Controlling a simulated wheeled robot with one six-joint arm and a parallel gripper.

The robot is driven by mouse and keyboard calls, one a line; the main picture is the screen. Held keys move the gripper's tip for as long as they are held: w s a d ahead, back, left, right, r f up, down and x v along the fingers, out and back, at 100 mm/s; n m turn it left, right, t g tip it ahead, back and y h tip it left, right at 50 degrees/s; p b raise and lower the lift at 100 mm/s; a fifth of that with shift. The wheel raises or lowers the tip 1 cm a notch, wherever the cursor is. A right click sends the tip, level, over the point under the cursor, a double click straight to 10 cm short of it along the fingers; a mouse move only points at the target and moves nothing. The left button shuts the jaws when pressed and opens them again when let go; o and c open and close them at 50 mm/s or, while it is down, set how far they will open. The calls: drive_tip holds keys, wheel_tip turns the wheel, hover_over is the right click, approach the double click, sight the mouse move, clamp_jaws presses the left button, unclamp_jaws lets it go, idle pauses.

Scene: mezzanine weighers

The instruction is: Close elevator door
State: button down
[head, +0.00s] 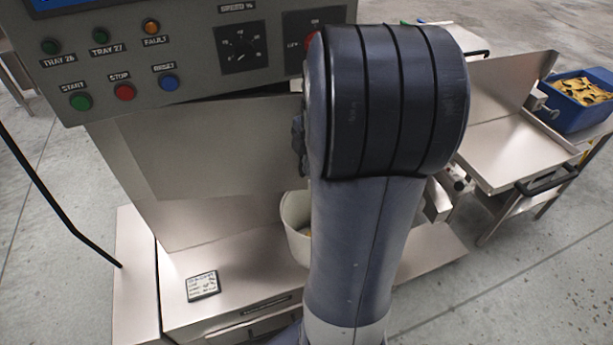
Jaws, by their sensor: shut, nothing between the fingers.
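No part in the head view can be clearly told as an elevator door. A steel machine stands at the left and middle, with a flat steel panel (205,160) below a grey control box (190,50). I cannot tell whether this panel is a door. My arm covers the middle of the view and hides part of the machine. My gripper is not in view.
The control box has several coloured buttons and a dial. A white bucket (296,218) stands partly behind my arm on a steel base, near a small labelled card (202,285). At right are a steel tray (500,150) and a blue bin (578,118). Concrete floor is open at lower right.

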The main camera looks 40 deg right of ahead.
drive_tip(key=s+d+m+t+y+b, duration=0.2)
drive_tip(key=s+d+m+t+b, duration=0.2)
drive_tip(key=d+t+b, duration=0.1)
drive_tip(key=w+f+p, duration=0.3)
drive_tip(key=w+f, duration=0.5)
drive_tip(key=w, duration=0.1)
drive_tip(key=shift+w+a+f, duration=0.2)
drive_tip(key=shift+a+f, duration=0.15)
